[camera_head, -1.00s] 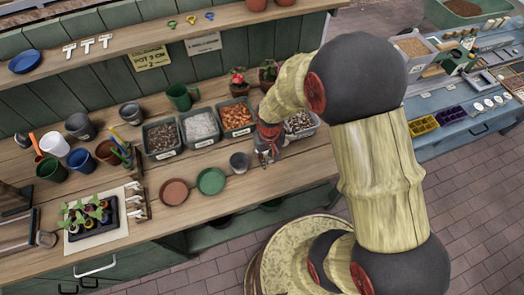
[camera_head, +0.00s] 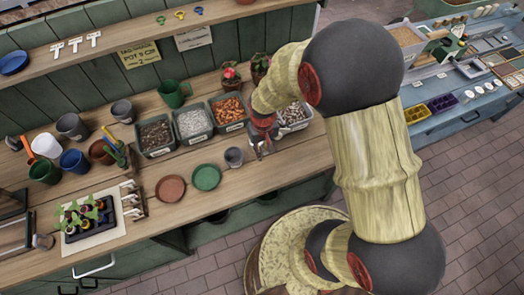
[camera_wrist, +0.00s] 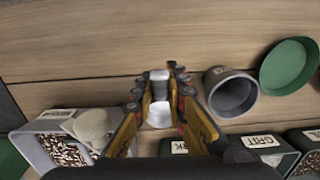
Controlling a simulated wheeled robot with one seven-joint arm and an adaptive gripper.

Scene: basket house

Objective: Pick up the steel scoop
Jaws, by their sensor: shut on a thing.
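The steel scoop (camera_wrist: 159,112) is a silvery, shiny piece between my fingers in the wrist view. My gripper (camera_wrist: 159,80) is shut on it, with one finger along each side. In the head view my gripper (camera_head: 263,146) is low over the wooden bench, in front of the bins and right of a small grey pot. The scoop cannot be made out clearly there. The wrist view does not show clearly whether the scoop touches the bench.
The grey pot (camera_head: 234,157) stands close beside my gripper, with a green saucer (camera_head: 206,177) and a terracotta saucer (camera_head: 171,188) farther left. Several filled bins (camera_head: 193,123) line the back. A seedling tray (camera_head: 90,218) sits at the left.

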